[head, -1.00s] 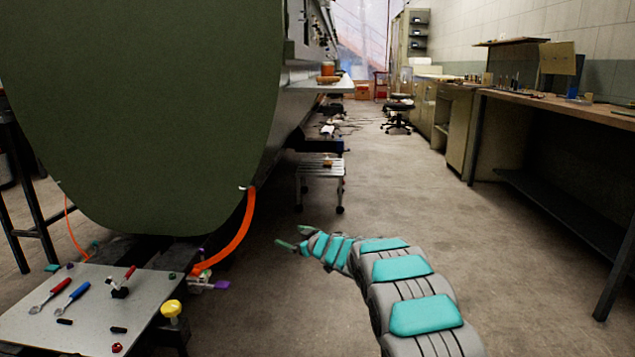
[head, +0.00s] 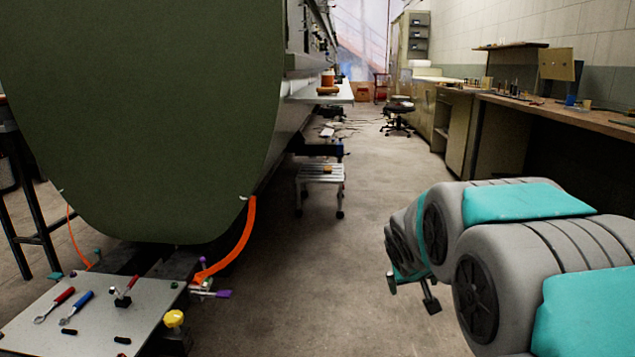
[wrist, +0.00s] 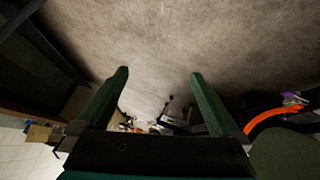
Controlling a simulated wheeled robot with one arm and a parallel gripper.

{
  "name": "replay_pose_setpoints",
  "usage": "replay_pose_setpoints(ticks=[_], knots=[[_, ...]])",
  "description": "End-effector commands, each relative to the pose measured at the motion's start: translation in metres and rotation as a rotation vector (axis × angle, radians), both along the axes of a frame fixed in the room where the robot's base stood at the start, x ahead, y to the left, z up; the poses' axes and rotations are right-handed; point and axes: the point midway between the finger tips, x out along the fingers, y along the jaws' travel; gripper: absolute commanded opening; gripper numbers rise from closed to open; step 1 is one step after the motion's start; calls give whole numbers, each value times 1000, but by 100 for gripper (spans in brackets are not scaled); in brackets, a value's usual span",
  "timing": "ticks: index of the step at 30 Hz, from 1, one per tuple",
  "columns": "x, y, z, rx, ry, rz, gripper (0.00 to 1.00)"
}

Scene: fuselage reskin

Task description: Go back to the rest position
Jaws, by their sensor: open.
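My gripper (head: 414,289) is at the end of my folded arm, low on the right in the head view, over bare floor. Its fingers are small and partly hidden there by the arm. In the wrist view my gripper (wrist: 158,78) shows two green fingers spread wide with nothing between them. Concrete floor lies beyond the fingertips. The gripper is apart from the bench, the fuselage and the tool table.
The green fuselage end (head: 150,110) fills the left, with an orange strap (head: 238,245) below it. A grey tool table (head: 85,315) stands front left. A step stool (head: 322,178) stands mid-aisle. A workbench (head: 570,115) runs along the right.

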Motion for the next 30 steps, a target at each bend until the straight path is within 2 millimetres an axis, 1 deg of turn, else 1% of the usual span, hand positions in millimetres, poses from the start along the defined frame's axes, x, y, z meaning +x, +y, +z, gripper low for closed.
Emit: replay_pose_setpoints(ticks=[1, 5, 6, 8, 9, 11, 12, 14, 15, 18, 21, 24, 26, 30], knots=[[-29, -2, 4, 11, 42, -24, 100], [-105, -3, -2, 45, 185, -74, 100], [-128, -2, -4, 58, 226, -84, 100], [-164, 2, -7, 80, 292, -97, 100], [-189, 6, -10, 97, 341, -105, 100], [-225, 13, -12, 123, 404, -111, 100], [-249, 18, -13, 142, 451, -113, 100], [-284, 26, -16, 168, 517, -112, 100], [-305, 32, -17, 187, 557, -110, 100], [-350, 45, -19, 225, 642, -100, 100], [-381, 55, -21, 253, 707, -90, 100], [-397, 60, -21, 269, 736, -82, 100], [-400, 62, -22, 273, 742, -80, 100], [-400, 62, -22, 273, 742, -80, 100]])
